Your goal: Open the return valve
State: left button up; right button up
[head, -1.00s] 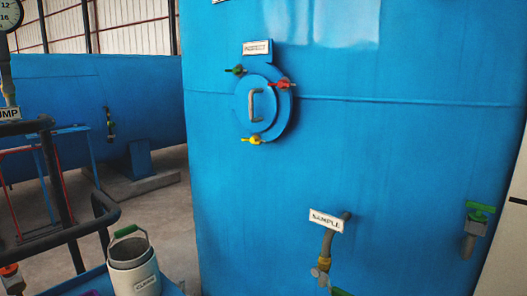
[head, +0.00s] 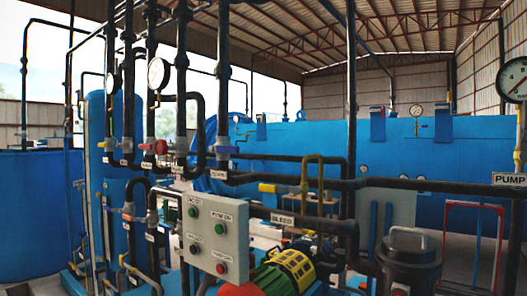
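Neither of my grippers is in view. Several dark upright pipes stand left of the middle, with small white labels low on them. A valve with a red handle (head: 155,147) and a valve with a blue handle (head: 223,150) sit on these pipes. The label (head: 217,175) below the blue handle is too small to read surely, so I cannot tell which valve is the return valve. A yellow-handled valve (head: 267,188) is on the pipework above the label BLEED (head: 282,219).
A grey control box (head: 215,240) with green and red buttons stands in front of the pipes. A yellow and green pump motor (head: 285,272) and a black canister (head: 410,262) are at the front. A long blue vessel (head: 400,150) lies behind. Dark horizontal pipes cross the middle.

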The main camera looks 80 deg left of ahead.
aim_at(231, 150)
jog(key=u, duration=2.9)
